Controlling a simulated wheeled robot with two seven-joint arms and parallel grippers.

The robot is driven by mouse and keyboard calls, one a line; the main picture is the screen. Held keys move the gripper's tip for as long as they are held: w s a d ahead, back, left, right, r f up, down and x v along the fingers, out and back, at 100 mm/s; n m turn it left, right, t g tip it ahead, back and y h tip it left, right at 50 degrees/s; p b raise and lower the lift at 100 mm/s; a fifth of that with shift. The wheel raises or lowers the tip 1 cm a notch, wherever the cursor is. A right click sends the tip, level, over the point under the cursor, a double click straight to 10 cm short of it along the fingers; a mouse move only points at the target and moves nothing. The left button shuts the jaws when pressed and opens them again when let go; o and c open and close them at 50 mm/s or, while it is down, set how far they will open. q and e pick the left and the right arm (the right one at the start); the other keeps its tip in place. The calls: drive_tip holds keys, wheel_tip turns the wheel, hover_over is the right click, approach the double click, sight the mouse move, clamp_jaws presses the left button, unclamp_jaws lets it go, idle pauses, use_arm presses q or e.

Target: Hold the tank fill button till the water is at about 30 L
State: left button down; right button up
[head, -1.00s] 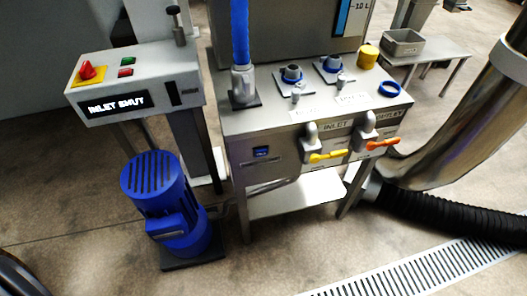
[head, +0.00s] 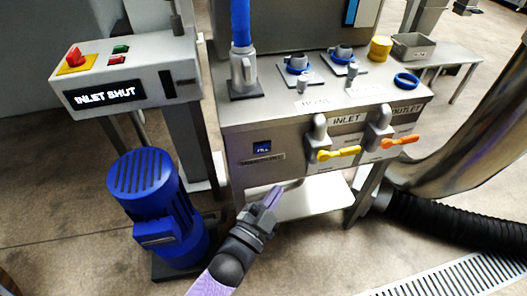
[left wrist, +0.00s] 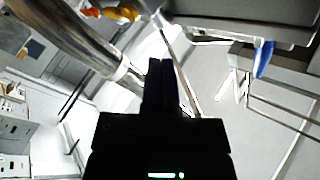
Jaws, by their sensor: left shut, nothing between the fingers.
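The blue fill button (head: 262,148) is on the front panel of the steel cabinet (head: 235,175), left of the valve handles. The tank (head: 280,28) stands above, with a blue level strip (head: 352,12) cut off by the top edge, so I cannot read the level. My left gripper (head: 275,194) is below the button and slightly right of it, shut and empty, pointing up and not touching the panel. Its dark closed fingers (left wrist: 161,78) also show in the left wrist view. My right gripper is not in view.
A yellow valve handle (head: 338,153) and an orange one (head: 400,141) stick out right of the button. A control box (head: 150,75) reads INLET SHUT. A blue motor (head: 150,195) stands at left. A black hose (head: 440,220) lies at right.

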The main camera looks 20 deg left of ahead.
sight(263, 149)
use_arm(q)
drive_tip(key=w+a+b, duration=0.3)
drive_tip(key=w+a, duration=0.2)
drive_tip(key=w, duration=0.2)
drive_tip(key=shift+w, duration=0.15)
idle(0.3)
idle(0.9)
idle(0.8)
idle(0.3)
drive_tip(key=shift+w+a, duration=0.2)
drive_tip(key=shift+w, duration=0.15)
